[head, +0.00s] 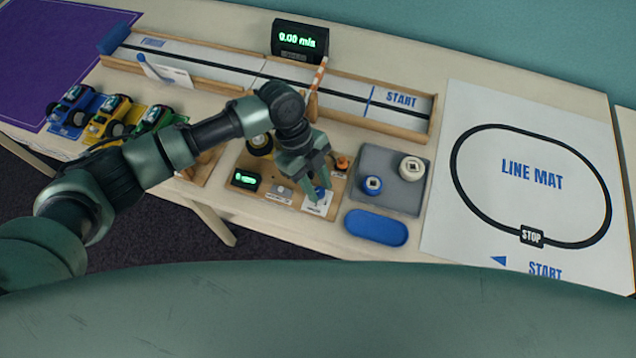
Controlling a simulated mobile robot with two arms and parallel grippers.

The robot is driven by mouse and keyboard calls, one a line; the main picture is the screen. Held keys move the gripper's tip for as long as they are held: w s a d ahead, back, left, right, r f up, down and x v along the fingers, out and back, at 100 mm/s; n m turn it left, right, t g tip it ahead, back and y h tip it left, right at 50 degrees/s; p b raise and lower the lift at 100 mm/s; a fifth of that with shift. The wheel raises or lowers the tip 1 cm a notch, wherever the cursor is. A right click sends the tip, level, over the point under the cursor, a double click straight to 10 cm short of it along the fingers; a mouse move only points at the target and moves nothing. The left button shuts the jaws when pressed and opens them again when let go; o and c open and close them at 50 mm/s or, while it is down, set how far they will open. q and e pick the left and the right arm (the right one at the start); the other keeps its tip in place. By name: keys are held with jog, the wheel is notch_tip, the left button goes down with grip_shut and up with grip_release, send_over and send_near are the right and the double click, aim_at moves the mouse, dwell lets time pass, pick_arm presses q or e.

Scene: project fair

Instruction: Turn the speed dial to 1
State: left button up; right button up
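The speed dial (320,193) looks like a small blue knob on a white label plate (316,207) at the right front of a wooden control board (275,205). My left gripper (316,183) points down right over the dial and partly hides it. Its fingers are at the dial, but whether they touch or grip it cannot be told. The dial's marks are too small to read. A small display with green digits (244,179) is at the left of the board. My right gripper is not in view.
A grey tray (385,160) with a blue and a white round part stands right of the board. A blue oval dish (376,227) lies in front. Behind runs a wooden-walled track (215,57) with a timer (300,40). Toy cars (108,118) stand at left.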

pick_arm(q)
jog(key=b+v, duration=0.1)
jog(key=v, duration=0.6)
jog(key=shift+r, duration=0.35)
jog(key=shift+w+a, duration=0.1)
